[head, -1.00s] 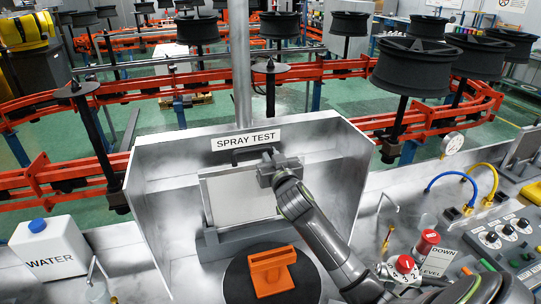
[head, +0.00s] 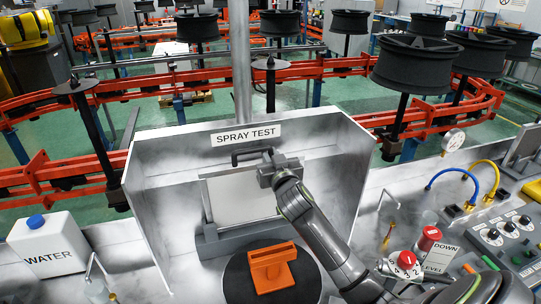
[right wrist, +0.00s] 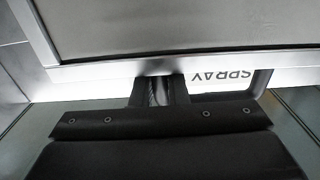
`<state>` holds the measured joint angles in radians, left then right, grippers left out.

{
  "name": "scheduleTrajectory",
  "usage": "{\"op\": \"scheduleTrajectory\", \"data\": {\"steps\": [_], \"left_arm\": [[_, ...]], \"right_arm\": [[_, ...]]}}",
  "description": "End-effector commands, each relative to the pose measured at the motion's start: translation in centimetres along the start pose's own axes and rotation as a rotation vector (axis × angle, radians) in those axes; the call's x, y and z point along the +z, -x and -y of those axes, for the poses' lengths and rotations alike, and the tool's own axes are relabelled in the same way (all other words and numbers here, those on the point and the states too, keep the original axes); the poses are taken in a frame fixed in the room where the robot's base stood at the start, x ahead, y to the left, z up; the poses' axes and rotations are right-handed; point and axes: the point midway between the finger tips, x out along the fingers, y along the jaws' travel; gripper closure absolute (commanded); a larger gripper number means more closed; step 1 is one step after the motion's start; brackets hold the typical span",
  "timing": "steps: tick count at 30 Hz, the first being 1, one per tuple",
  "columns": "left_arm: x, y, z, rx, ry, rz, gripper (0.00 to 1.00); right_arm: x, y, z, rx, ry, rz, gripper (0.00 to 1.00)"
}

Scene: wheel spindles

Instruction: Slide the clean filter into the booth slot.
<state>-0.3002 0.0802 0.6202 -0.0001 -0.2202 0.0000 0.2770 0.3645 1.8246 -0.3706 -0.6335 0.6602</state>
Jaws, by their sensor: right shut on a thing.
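The clean filter (head: 240,203) is a pale panel in a light frame, with a dark handle (head: 246,153) along its top. It stands close to upright inside the spray booth, in front of the back wall. Its lower edge is at the grey slot holder (head: 222,244); how deep it sits there I cannot tell. My right gripper (head: 266,172) is shut on the filter's handle at the top. In the right wrist view the fingers (right wrist: 158,92) close on the handle, beside the filter's silver frame (right wrist: 95,72). My left gripper is not in view.
The booth's walls (head: 343,180) rise on both sides, with a SPRAY TEST sign (head: 246,136) behind. An orange block (head: 272,267) stands on a round black turntable (head: 236,284) in front. A water container (head: 48,245) is at left; a control panel (head: 505,235) is at right.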

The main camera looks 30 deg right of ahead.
Motion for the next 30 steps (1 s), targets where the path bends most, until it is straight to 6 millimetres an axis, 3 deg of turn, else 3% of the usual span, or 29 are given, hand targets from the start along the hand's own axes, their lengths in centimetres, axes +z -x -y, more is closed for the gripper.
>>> {"op": "scheduleTrajectory", "data": {"steps": [18,19,24,30], "left_arm": [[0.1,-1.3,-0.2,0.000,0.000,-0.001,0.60],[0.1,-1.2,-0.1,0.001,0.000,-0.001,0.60],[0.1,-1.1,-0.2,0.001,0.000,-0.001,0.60],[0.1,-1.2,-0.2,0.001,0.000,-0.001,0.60]], "right_arm": [[1.4,0.0,0.1,-0.002,-0.001,-0.004,1.00],[1.3,0.0,0.1,-0.002,-0.001,-0.004,0.82],[1.4,0.0,0.1,-0.001,-0.001,-0.003,0.61],[1.6,0.0,0.0,0.001,0.001,0.003,0.61]]}}
